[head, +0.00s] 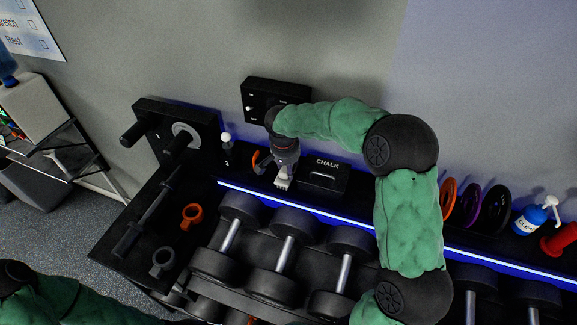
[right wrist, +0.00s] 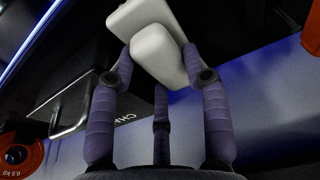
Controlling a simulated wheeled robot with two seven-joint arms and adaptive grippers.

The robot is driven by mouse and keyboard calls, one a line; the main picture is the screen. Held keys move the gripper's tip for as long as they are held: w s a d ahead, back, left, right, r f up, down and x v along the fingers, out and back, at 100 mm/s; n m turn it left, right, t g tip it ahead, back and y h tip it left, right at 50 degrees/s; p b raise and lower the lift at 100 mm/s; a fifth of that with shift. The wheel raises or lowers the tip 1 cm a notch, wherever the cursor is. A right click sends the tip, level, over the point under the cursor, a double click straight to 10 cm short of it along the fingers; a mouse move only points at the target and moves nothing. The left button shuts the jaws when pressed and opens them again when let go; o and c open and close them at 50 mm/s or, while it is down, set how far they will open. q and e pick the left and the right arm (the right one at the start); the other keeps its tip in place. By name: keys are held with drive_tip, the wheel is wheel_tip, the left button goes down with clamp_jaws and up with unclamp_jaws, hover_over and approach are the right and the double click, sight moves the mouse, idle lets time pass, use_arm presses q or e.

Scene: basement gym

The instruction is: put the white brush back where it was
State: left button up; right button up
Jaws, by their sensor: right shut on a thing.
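My right gripper (head: 284,172) points down over the back of the black rack shelf, just left of the black chalk box (head: 325,178). It is shut on the white brush (head: 282,184), whose pale end shows below the fingers. In the right wrist view, the brush (right wrist: 157,52) is a pale block between the fingertips (right wrist: 160,70), with a second pale block behind it. The chalk box (right wrist: 88,108) lies to the left there. I cannot tell whether the brush touches the shelf. My left gripper is out of the head view; only part of my left arm shows at bottom left.
Dumbbells (head: 285,255) fill the front rack. Upright discs (head: 470,205) and a blue spray bottle (head: 530,218) stand right.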

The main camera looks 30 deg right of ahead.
drive_tip(key=shift+f, duration=0.1)
drive_tip(key=o, duration=1)
drive_tip(key=p+v, duration=0.1)
drive_tip(key=v, duration=1.1)
